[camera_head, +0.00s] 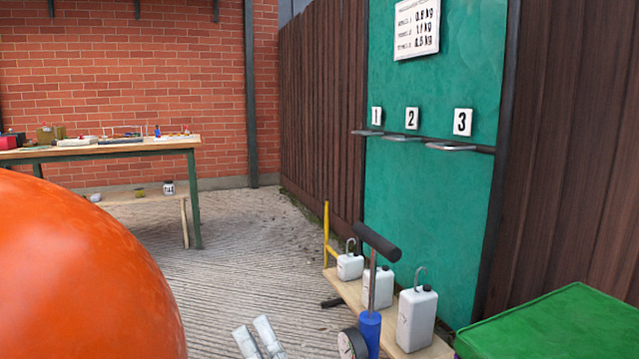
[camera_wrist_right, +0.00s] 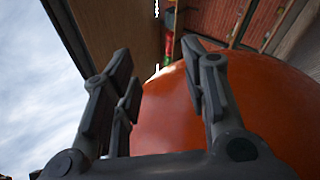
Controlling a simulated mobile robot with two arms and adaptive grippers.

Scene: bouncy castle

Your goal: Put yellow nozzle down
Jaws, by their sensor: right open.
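I cannot make out the yellow nozzle for certain in either view. A thin yellow upright piece (camera_head: 327,235) stands at the far end of the low wooden board in the head view; I cannot tell what it is. My left gripper is not in view.
The orange shape (camera_head: 85,275) fills the lower left. White weights with hooks (camera_head: 415,318) and a blue pump (camera_head: 369,330) are at lower right, beside a green lid (camera_head: 555,325). A workbench (camera_head: 175,143) stands back left. Paved floor (camera_head: 245,240) between is clear.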

